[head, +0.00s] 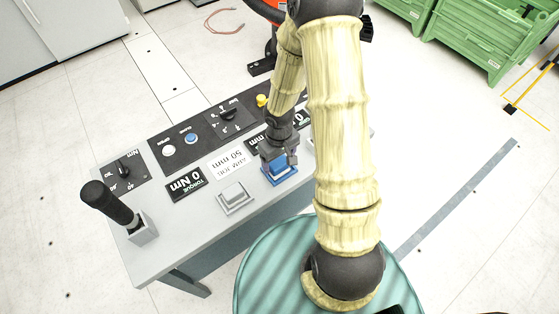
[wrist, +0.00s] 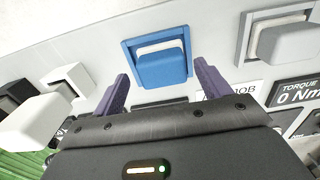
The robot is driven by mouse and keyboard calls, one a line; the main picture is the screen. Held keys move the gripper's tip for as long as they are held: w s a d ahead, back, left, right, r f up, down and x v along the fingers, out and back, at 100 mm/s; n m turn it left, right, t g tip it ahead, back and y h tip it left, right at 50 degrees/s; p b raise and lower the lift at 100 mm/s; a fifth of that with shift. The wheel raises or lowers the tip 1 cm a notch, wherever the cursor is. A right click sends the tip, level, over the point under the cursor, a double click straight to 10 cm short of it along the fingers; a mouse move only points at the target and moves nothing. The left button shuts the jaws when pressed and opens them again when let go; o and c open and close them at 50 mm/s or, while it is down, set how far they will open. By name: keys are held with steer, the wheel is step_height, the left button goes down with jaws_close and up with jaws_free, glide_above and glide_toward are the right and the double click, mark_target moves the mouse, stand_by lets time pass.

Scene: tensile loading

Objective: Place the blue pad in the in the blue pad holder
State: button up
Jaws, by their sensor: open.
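The blue pad (wrist: 162,70) sits inside the square blue pad holder (wrist: 127,50) in the wrist view, with a pale strip showing along its upper edge. I cannot tell whether it is fully seated. My gripper (wrist: 161,72) is open, its two purple fingers on either side of the pad with visible gaps. In the head view my gripper (head: 279,164) hangs just above the blue pad (head: 280,169), which it partly covers. The blue holder's rim (head: 279,182) shows on the console's near edge.
A grey pad in a grey holder (head: 235,198) stands to the left on the console (head: 190,222). A black lever (head: 108,203) rises at its left end. In the wrist view a white block (wrist: 36,124) and another white fixture (wrist: 70,78) lie left of the fingers.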

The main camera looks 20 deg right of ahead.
mark_target(279, 162)
step_height(279, 162, up, 10)
steer(key=p, duration=0.2)
steer(key=shift+f, duration=0.1)
stand_by(0.4)
steer(key=s+r+m+t, duration=0.2)
steer(key=s+r, duration=0.5)
steer(key=r, duration=0.4)
steer(key=shift+s+m+t, duration=0.3)
steer(key=shift+m, duration=0.5)
steer(key=shift+r, duration=0.15)
steer(key=p+v, duration=0.2)
steer(key=shift+w+r+p, duration=0.2)
steer(key=shift+r+p, duration=0.15)
steer(key=shift+p, duration=0.05)
